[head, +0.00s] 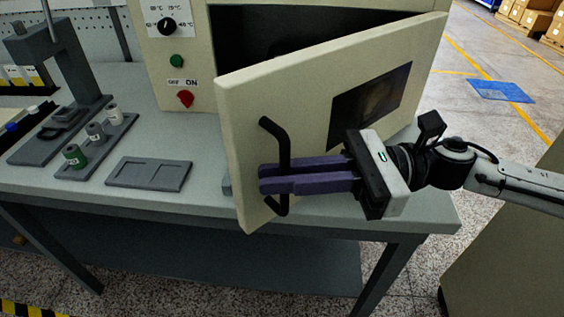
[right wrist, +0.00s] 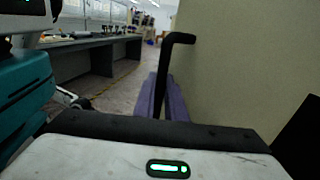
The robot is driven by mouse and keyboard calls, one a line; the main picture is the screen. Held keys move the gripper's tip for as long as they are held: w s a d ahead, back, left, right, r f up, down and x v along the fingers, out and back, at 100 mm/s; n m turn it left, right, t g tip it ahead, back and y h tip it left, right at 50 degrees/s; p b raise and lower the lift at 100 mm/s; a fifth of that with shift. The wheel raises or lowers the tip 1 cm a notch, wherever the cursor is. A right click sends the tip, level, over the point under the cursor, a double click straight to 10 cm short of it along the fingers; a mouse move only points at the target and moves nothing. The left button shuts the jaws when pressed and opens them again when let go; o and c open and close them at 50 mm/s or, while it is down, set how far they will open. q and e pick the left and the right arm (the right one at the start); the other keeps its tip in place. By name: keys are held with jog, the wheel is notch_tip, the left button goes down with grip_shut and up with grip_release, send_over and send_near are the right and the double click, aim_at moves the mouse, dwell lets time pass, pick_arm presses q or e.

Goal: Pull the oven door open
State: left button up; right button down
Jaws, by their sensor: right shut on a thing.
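The cream oven (head: 179,56) stands on the workbench with its door (head: 300,110) partly open, swung out toward me. The door has a dark window (head: 370,103) and a black bar handle (head: 284,150) near its free left edge. My right gripper (head: 264,180) has its purple fingers shut on the handle. In the right wrist view the handle (right wrist: 169,62) rises between the purple fingers (right wrist: 160,98), beside the door's flat face (right wrist: 240,70). Part of the handle is hidden behind the fingers in the head view. My left gripper is not in view.
The workbench (head: 150,130) holds an empty grey tray (head: 148,174), a holder with small spools (head: 97,146) and a grey stand (head: 60,90) left of the oven. The oven has a dial and a red switch (head: 186,98). Open floor lies at the right, with cardboard boxes (head: 535,18) far back.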

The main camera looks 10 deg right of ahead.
aim_at(286, 133)
dwell(0.3)
jog(key=c, duration=2.1)
grip_release()
jog(key=shift+r, duration=0.15)
notch_tip(286, 133, up, 10)
jog(key=shift+f, duration=0.1)
